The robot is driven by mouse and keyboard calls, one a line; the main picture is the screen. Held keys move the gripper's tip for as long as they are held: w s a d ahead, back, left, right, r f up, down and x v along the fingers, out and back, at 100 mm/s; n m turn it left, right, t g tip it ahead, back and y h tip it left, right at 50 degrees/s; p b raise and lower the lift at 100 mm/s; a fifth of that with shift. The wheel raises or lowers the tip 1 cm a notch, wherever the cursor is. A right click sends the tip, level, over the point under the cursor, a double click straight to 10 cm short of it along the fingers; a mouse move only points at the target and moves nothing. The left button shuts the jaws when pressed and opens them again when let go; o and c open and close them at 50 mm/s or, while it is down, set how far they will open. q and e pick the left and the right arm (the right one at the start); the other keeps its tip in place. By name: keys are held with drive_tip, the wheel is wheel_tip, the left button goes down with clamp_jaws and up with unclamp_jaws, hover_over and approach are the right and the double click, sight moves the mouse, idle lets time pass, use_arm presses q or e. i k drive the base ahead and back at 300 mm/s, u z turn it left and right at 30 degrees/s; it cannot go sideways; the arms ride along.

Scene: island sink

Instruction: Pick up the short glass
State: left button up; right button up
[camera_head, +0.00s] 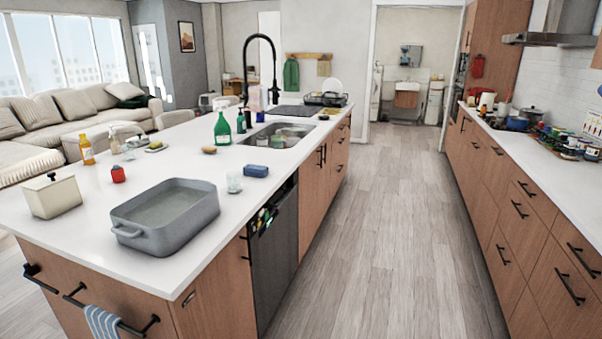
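A short clear glass (235,182) stands on the white island top. It is just right of the grey roasting pan (165,215) and left of a blue sponge-like block (255,170), apart from both. It is near the island's right-hand edge. Neither of my grippers shows in the head view.
The white island top (85,224) also holds a cream box (52,195), a red cup (118,173), an orange bottle (86,149) and a green bottle (222,128). A sink (277,136) with a black faucet (262,38) lies beyond. The wooden floor (390,220) on the right is clear.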

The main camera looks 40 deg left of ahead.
sight(235, 182)
drive_tip(key=z, duration=0.15)
drive_tip(key=i, duration=1.7)
drive_tip(key=u, duration=0.55)
drive_tip(key=i, duration=0.95)
drive_tip(key=u, duration=0.75)
